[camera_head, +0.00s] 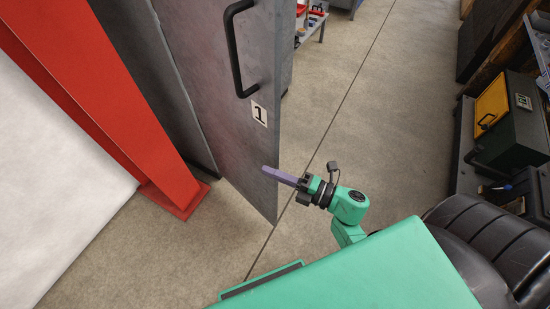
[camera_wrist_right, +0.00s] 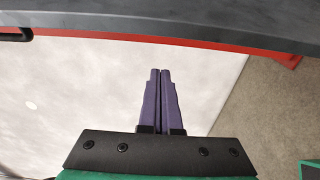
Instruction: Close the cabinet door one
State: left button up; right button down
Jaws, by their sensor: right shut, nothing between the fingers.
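The grey cabinet door one (camera_head: 215,105) stands upright and swung out over the floor in the head view. It carries a black bar handle (camera_head: 236,60) and a white label with a "1" (camera_head: 259,114). My right gripper (camera_head: 265,169) has its purple fingers shut and empty, pointing left at the lower part of the door; I cannot tell whether the tips touch it. In the right wrist view the closed fingers (camera_wrist_right: 160,72) point toward a grey band (camera_wrist_right: 180,25) across the top, with part of a black handle (camera_wrist_right: 14,34) at its left. My left gripper is out of view.
A red post (camera_head: 105,100) with a foot plate stands left of the door, beside a white surface (camera_head: 50,150). Dark benches with a yellow-fronted box (camera_head: 491,103) line the right side. A black rounded object (camera_head: 480,235) lies lower right. Concrete floor (camera_head: 350,100) between is clear.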

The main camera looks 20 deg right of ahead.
aim_at(275, 161)
jog(key=shift+w+d+p, duration=0.2)
jog(key=shift+w+d, duration=0.35)
jog(key=shift+w, duration=0.3)
jog(key=shift+w+d+p, duration=0.2)
jog(key=shift+w+d, duration=0.3)
jog(key=shift+w, duration=0.3)
jog(key=shift+f, duration=0.1)
